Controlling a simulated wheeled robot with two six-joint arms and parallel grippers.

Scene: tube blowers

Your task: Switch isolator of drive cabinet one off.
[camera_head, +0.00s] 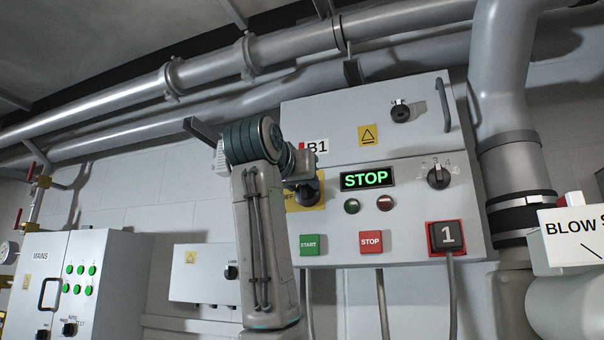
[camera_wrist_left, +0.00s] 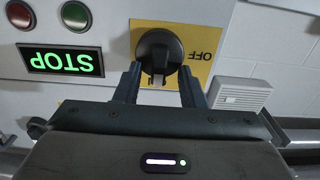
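The isolator is a black rotary knob (camera_head: 309,188) on a yellow plate at the left of the grey cabinet marked B1 (camera_head: 395,205). In the left wrist view, which is upside down, the knob (camera_wrist_left: 160,48) has a raised grip bar, and "OFF" is printed on the yellow plate (camera_wrist_left: 207,58) beside it. My left gripper (camera_wrist_left: 159,85) is open, its two dark fingers apart on either side of the knob's near part. In the head view my left arm partly hides the knob and plate. The display (camera_head: 367,179) reads STOP in green. My right gripper is not in view.
The cabinet also bears a green START button (camera_head: 310,244), a red STOP button (camera_head: 371,242), a numbered selector (camera_head: 438,176) and a black plug (camera_head: 445,237) marked 1. A MAINS cabinet (camera_head: 108,270) stands at left. Large pipes (camera_head: 290,45) run above; a BLOW sign (camera_head: 575,240) is at right.

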